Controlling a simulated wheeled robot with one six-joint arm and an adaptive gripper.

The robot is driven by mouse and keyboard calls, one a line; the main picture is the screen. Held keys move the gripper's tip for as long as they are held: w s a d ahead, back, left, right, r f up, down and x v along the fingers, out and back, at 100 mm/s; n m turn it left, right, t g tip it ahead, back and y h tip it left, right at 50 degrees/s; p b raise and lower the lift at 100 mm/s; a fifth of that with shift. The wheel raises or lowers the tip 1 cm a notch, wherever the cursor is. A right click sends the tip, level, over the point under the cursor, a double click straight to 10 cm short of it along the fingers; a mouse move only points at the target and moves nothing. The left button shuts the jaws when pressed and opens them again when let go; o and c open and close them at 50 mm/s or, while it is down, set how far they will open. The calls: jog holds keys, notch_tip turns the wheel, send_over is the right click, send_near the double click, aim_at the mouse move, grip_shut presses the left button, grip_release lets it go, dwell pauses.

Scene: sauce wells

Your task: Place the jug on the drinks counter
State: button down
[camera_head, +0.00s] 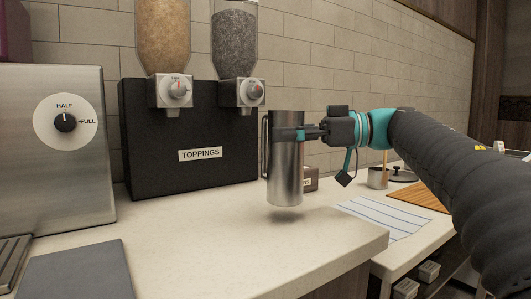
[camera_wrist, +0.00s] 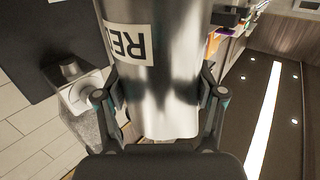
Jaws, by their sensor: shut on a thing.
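The jug (camera_head: 286,175) is a tall steel cylinder with a handle on its left side. My gripper (camera_head: 301,133) is shut around its upper part from the right. The jug is upright, and a soft shadow lies below it on the pale counter (camera_head: 230,240), so its base appears slightly above the surface, near the right end of the counter. In the wrist view the jug (camera_wrist: 180,100) fills the space between the two fingers, with a partly seen white label starting "RE", upside down. I cannot tell from a sign which surface is the drinks counter.
A black toppings dispenser (camera_head: 165,135) with two clear hoppers stands behind and left of the jug. A steel machine with a dial (camera_head: 55,165) is at the far left. A lower counter at right holds a striped cloth (camera_head: 385,219), wooden board (camera_head: 420,196) and small pot (camera_head: 378,178).

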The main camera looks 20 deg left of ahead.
aim_at(269, 152)
jog(key=shift+f+b, duration=0.55)
jog(key=shift+f, duration=1.3)
jog(key=shift+c, duration=0.6)
grip_release()
jog(key=shift+f, duration=0.1)
jog(key=shift+d, duration=0.1)
jog(key=w+d+p, duration=0.1)
jog(key=w+d, duration=0.1)
jog(key=d, duration=0.9)
jog(key=shift+d+r, duration=0.3)
jog(key=shift+r, duration=0.1)
jog(key=shift+w, duration=0.1)
